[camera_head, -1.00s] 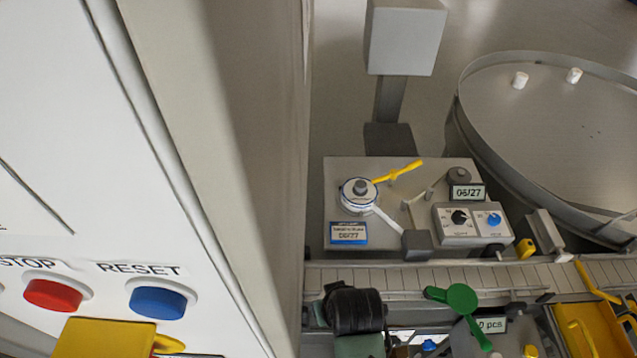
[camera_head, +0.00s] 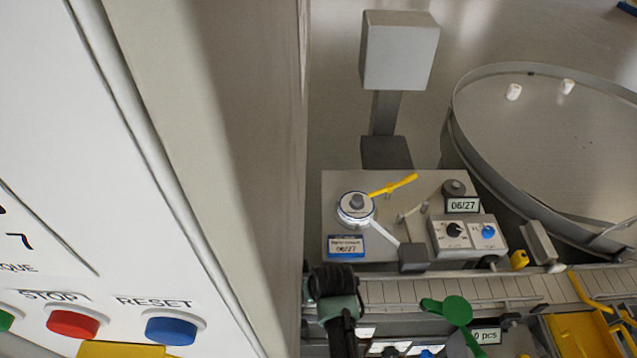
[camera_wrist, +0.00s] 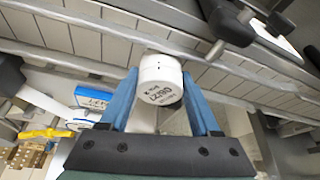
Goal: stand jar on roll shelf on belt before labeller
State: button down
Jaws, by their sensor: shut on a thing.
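A small white jar (camera_wrist: 162,72) with dark printed text sits between the blue fingers of my gripper (camera_wrist: 160,82) in the wrist view. The fingers are shut on it. The slatted conveyor belt (camera_wrist: 55,35) passes behind the jar; I cannot tell whether the jar touches it. In the head view, the belt (camera_head: 400,291) runs along the front of the labeller (camera_head: 380,183), which carries a label roll (camera_head: 355,208) and a "06/27" display. My dark wrist (camera_head: 335,285) is at the belt's left end, and the jar is hidden there. I cannot make out the roll shelf.
A large white cabinet with red and blue buttons (camera_head: 171,329) fills the left side. A round turntable (camera_head: 560,150) with two small white jars is at right. The belt's middle looks clear.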

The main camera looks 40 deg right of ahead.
jog(key=shift+f, duration=0.3)
jog(key=shift+c, duration=1.9)
grip_release()
jog(key=shift+r, duration=0.5)
jog(key=shift+b+v, duration=0.4)
jog(key=shift+v, duration=3.2)
